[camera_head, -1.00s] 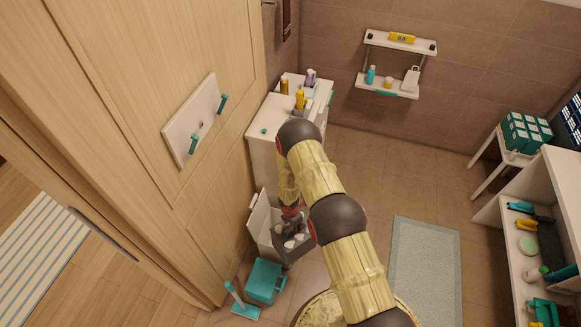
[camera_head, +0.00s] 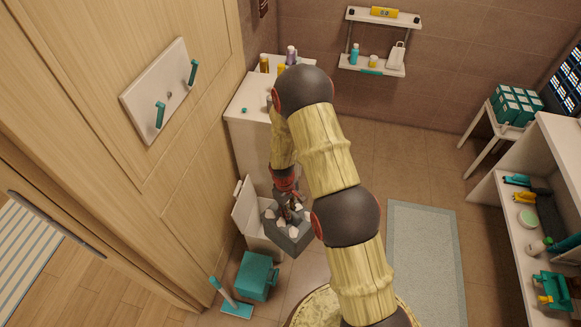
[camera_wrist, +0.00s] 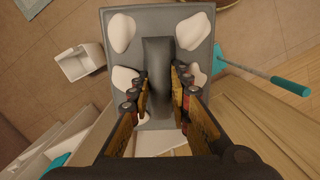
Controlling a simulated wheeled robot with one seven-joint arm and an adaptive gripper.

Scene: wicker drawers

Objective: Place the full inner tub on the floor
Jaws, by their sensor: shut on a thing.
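The inner tub (camera_head: 290,238) is a grey open box with several white lumps in it. It hangs from my gripper (camera_head: 291,203) in front of the low white unit with its tilted-out front (camera_head: 247,212). In the wrist view the grey tub (camera_wrist: 200,22) fills the upper middle, and its dark grey handle (camera_wrist: 158,75) runs between my gripper's fingers (camera_wrist: 160,92). The fingers are shut on that handle. White lumps show on both sides of it. The tub's underside is hidden.
A teal bin (camera_head: 257,276) and a teal-headed brush (camera_head: 235,308) are on the floor close by at lower left. A white cabinet (camera_head: 250,115) stands behind. A grey-green mat (camera_head: 425,250) lies to the right, with bare tiled floor between it and the cabinet.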

